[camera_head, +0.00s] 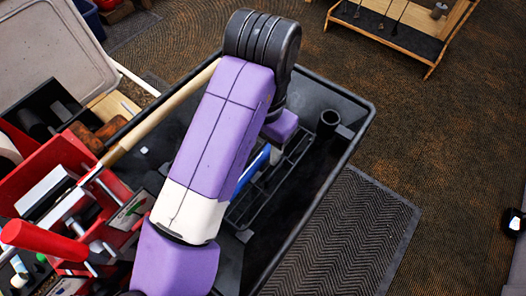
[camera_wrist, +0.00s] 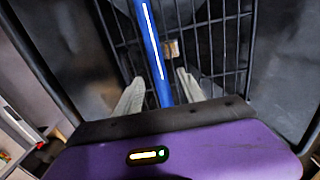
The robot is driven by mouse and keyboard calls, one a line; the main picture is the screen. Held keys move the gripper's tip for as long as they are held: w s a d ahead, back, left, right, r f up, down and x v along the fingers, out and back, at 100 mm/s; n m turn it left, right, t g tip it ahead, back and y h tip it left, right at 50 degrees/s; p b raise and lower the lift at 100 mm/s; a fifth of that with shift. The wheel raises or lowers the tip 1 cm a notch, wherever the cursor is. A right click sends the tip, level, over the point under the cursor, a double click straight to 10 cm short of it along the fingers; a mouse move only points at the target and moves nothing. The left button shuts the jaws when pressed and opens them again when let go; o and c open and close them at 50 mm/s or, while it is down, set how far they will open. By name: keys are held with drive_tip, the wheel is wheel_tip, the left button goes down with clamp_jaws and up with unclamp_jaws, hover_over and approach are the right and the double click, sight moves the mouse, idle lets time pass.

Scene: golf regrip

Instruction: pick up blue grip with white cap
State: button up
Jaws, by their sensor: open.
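The blue grip (camera_head: 250,172) shows partly in the head view, low in the black bin, with my arm hiding much of it. In the wrist view the blue grip (camera_wrist: 153,52) runs lengthwise from the top edge down between my fingers, with a white stripe along it. I cannot make out its white cap. My gripper (camera_wrist: 161,78) is open, with one pale finger on each side of the blue grip and a gap on both sides.
The black bin (camera_head: 357,101) has raised walls around my gripper and a dark wire rack (camera_wrist: 212,38) inside. A dark cup (camera_head: 328,122) stands in its far corner. A red toolbox (camera_head: 62,160) crowded with tools is at left. A ribbed mat (camera_head: 345,240) lies at right.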

drive_tip(key=shift+f, duration=1.1)
clamp_jaws()
